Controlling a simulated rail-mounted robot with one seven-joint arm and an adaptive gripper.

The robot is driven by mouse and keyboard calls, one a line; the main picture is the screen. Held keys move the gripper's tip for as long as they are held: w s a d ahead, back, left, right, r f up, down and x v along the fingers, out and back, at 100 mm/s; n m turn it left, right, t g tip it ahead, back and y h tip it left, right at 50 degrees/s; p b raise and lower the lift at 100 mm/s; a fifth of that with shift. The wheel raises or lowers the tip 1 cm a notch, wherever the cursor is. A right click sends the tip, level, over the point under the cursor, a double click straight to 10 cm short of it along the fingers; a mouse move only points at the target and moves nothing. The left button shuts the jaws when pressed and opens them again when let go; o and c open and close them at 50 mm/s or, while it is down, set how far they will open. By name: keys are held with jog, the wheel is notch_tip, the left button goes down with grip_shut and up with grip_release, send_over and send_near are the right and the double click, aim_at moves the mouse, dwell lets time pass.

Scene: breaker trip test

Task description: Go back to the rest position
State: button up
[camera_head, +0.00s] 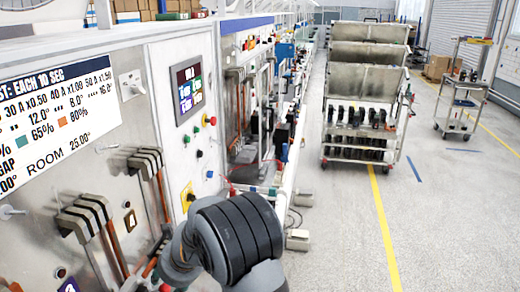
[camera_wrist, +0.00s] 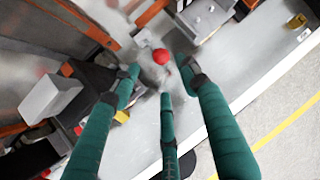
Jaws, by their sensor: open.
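My gripper (camera_wrist: 163,82) shows in the wrist view as teal fingers with dark tips. The fingers are spread apart and nothing is held between them. A round red knob or button (camera_wrist: 160,56) shows just beyond the fingertips, apart from them as far as I can tell. In the head view my dark grey arm is at the bottom centre, in front of the test bench (camera_head: 130,95). My gripper cannot be made out there.
The bench carries a printed chart (camera_head: 58,115), a small screen (camera_head: 188,88) and black clamp blocks (camera_head: 84,215). A rack cart (camera_head: 366,95) and a small trolley (camera_head: 462,105) stand at the right.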

aim_at(165, 287)
jog(key=x, duration=1)
jog(key=shift+d, duration=0.1)
jog(key=shift+s+r, duration=0.1)
